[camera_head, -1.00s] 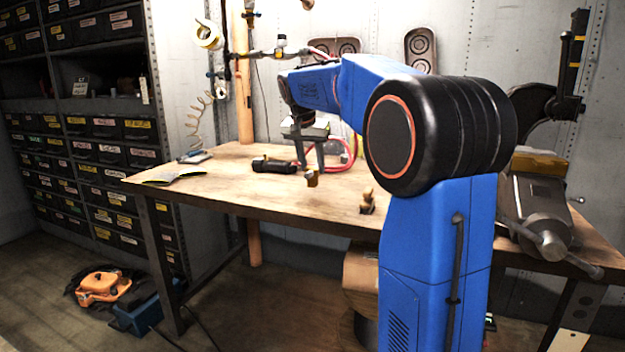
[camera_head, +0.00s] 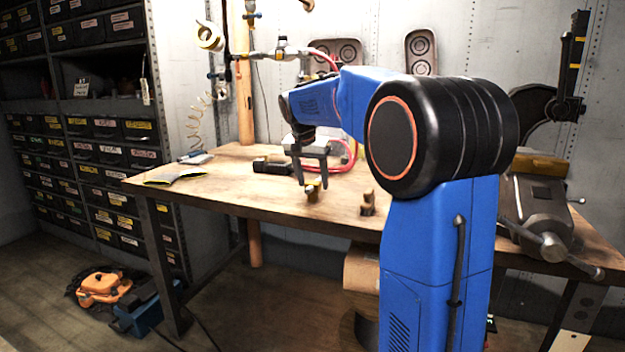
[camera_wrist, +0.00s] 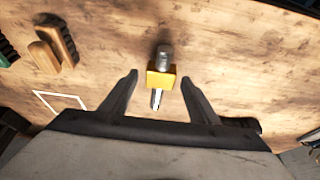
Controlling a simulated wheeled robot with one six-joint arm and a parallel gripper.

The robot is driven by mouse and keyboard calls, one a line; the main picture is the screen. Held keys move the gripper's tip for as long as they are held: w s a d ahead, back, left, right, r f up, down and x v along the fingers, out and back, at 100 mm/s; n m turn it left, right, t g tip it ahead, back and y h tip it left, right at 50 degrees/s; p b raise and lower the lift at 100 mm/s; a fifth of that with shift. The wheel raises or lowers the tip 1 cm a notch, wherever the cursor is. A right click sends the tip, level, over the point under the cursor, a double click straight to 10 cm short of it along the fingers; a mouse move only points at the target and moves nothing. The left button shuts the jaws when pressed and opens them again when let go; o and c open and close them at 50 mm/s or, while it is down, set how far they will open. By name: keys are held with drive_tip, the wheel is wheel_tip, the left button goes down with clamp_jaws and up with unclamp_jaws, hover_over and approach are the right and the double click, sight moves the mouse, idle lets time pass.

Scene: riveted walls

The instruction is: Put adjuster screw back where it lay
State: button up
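The adjuster screw, a brass block with a grey metal head and shank, shows in the wrist view (camera_wrist: 161,76) and in the head view (camera_head: 313,191). It is at or close to the wooden tabletop; I cannot tell whether it touches. My gripper (camera_head: 311,182) points down over the table, its fingers spread on either side of the screw. In the wrist view, my gripper (camera_wrist: 160,79) shows a clear gap between each fingertip and the brass block. A white square outline (camera_wrist: 59,104) shows on the wood, left of the left finger.
A small wooden piece (camera_head: 367,203) stands to the right of the screw. A black cylindrical tool (camera_head: 271,166) lies behind my gripper. A vise (camera_head: 540,210) takes up the table's right end. A leaflet (camera_head: 176,176) lies at the left. The bench (camera_head: 235,185) is bare between leaflet and screw.

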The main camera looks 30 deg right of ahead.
drive_tip(key=v, duration=1.2)
drive_tip(key=shift+r, duration=0.15)
drive_tip(key=s+a+f+n+y, duration=0.1)
drive_tip(key=s+a+f+n, duration=0.2)
drive_tip(key=s+f, duration=0.6)
drive_tip(key=s+a+f+n+t+y, duration=0.1)
drive_tip(key=s+a+f+n, duration=0.3)
drive_tip(key=s+f, duration=0.5)
drive_tip(key=s+a+f+n+t+y, duration=0.1)
drive_tip(key=s+a+f+n, duration=0.2)
drive_tip(key=s, duration=1.5)
drive_tip(key=a+f, duration=0.4)
drive_tip(key=f, duration=0.3)
drive_tip(key=shift+s+a+y, duration=0.3)
drive_tip(key=shift+s, duration=0.05)
drive_tip(key=shift+r, duration=0.1)
